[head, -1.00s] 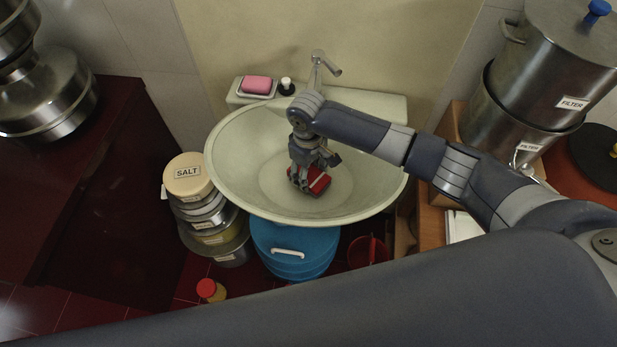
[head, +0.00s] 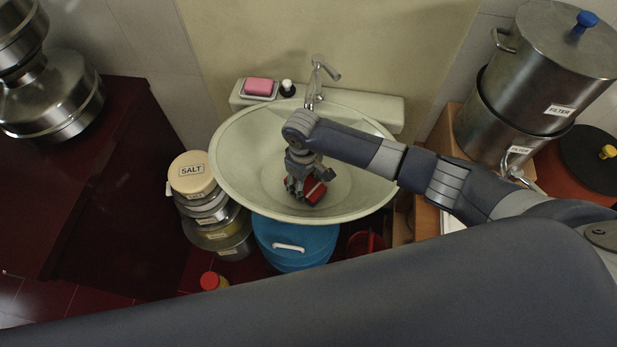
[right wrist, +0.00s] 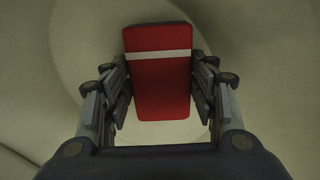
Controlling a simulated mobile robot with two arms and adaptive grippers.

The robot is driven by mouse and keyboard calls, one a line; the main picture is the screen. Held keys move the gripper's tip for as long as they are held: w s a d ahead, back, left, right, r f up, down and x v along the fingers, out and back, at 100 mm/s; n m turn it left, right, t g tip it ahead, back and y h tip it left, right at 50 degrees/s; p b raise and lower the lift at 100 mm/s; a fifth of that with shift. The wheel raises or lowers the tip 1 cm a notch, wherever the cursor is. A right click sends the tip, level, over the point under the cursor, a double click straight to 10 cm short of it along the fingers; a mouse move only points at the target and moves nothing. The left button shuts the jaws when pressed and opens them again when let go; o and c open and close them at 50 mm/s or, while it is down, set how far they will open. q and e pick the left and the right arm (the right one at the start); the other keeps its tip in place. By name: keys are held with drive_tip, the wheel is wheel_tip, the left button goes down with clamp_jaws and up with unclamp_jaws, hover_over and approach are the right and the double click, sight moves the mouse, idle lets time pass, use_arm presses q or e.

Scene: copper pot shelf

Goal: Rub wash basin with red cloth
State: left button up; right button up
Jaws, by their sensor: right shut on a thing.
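The wash basin (head: 235,165) is a pale oval bowl under a tap, against the wall. My right gripper (head: 303,190) reaches down into the bowl and is shut on the red cloth (head: 316,191), a folded red block with a white stripe. In the right wrist view the cloth (right wrist: 162,90) sits between both fingers, with the pale bowl surface (right wrist: 65,40) around it. The cloth is low in the bowl; I cannot tell whether it touches the surface. My left gripper is not in view.
A pink soap (head: 258,86) in a dish and a small dark bottle (head: 287,88) stand on the basin's back ledge near the tap (head: 318,75). Stacked tins (head: 191,175) stand left of the basin, a blue bucket (head: 296,245) below. Steel filter pots (head: 545,80) stand right.

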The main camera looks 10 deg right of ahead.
drive_tip(key=shift+w+a+f, duration=0.15)
drive_tip(key=shift+a+f, duration=0.1)
drive_tip(key=shift+a, duration=0.6)
drive_tip(key=shift+w+d+b, duration=0.35)
drive_tip(key=shift+w+b, duration=0.05)
drive_tip(key=shift+w, duration=0.45)
drive_tip(key=shift+w+d+b, duration=0.35)
drive_tip(key=shift+w+b, duration=0.05)
drive_tip(key=shift+w, duration=0.4)
drive_tip(key=shift+f+p, duration=0.1)
drive_tip(key=shift+p, duration=0.2)
drive_tip(key=shift+s+a+p, duration=0.2)
drive_tip(key=shift+s+p, duration=0.3)
drive_tip(key=shift+p, duration=0.05)
drive_tip(key=shift+s+a+p, duration=0.15)
drive_tip(key=shift+s+p, duration=0.3)
drive_tip(key=shift+p, duration=0.1)
drive_tip(key=shift+s+a+p, duration=0.25)
drive_tip(key=shift+s+p, duration=0.25)
drive_tip(key=shift+s, duration=0.1)
drive_tip(key=shift+s+f, duration=0.1)
drive_tip(key=shift+f, duration=0.1)
wheel_tip(320, 180, up, 6)
drive_tip(key=p, duration=0.6)
drive_tip(key=shift+r, duration=0.15)
